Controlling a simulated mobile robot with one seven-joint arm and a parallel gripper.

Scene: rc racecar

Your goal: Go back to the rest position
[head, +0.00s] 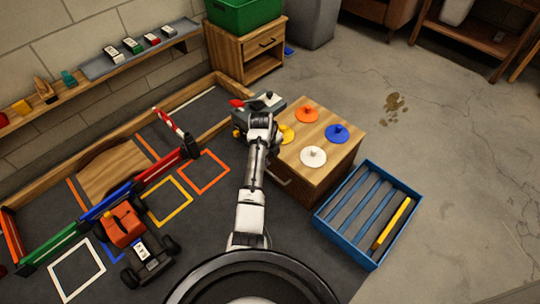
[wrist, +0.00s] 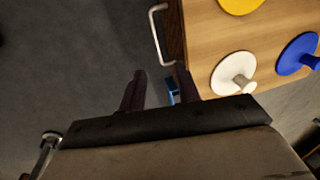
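My arm (head: 252,190) reaches up the middle of the head view, beside the wooden cabinet with the coloured discs. Its fingers cannot be made out there. In the wrist view my gripper (wrist: 159,90) shows two dark fingers with a gap between them, and it looks open. A small blue thing (wrist: 172,88) shows beside the right finger; I cannot tell what it is or whether it touches. The orange racecar (head: 125,225) with black wheels stands on the dark mat at the lower left, well away from my arm.
The wooden cabinet (head: 322,185) bears orange, yellow, white and blue knobbed discs; its handle (wrist: 158,35) is close to the gripper. A blue slotted tray (head: 345,232) with a yellow bar lies right of it. Coloured barriers (head: 100,207) stand at left. Concrete floor at right is open.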

